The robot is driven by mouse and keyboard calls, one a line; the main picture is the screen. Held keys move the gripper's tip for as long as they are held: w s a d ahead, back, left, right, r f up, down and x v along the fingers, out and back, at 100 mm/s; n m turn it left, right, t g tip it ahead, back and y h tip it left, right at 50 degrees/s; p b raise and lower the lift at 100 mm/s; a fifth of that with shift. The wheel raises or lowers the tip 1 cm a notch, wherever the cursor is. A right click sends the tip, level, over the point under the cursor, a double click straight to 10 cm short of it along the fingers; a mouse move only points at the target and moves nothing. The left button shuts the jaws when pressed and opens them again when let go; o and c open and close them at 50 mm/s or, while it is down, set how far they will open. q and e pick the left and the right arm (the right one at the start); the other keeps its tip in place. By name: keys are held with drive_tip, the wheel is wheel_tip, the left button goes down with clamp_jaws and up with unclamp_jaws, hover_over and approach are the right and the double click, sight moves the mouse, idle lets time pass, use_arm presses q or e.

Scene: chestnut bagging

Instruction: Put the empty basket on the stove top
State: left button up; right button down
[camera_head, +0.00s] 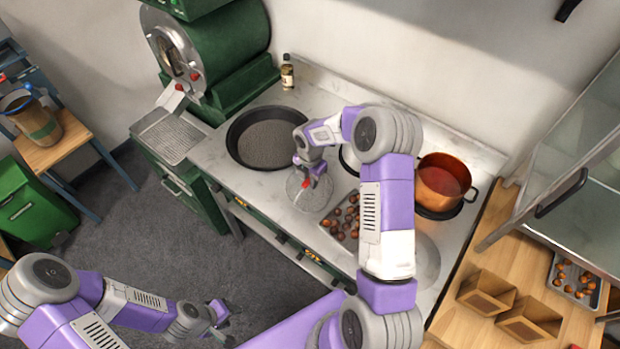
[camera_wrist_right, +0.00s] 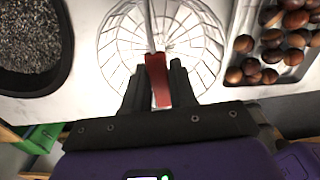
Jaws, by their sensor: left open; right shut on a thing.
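The empty wire basket (camera_head: 310,192) is on or just above the stove top (camera_head: 216,152), between the black pan and the chestnut tray. In the right wrist view the round wire basket (camera_wrist_right: 118,50) shows empty, with a red handle (camera_wrist_right: 157,80) on a metal rod. My right gripper (camera_head: 308,180) is shut on the red handle; its fingers also show in the right wrist view (camera_wrist_right: 158,88). I cannot tell whether the basket's underside touches the stove. My left gripper (camera_head: 219,312) is open and empty, low over the floor at the front left.
A black pan of dark grit (camera_head: 265,138) lies left of the basket. A tray of chestnuts (camera_head: 343,222) lies right of it, and a copper pot (camera_head: 443,182) stands further right. Paper boxes (camera_head: 487,292) sit on the wooden counter. A small bottle (camera_head: 287,72) stands at the back.

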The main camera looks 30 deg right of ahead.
drive_tip(key=c, duration=0.9)
unclamp_jaws()
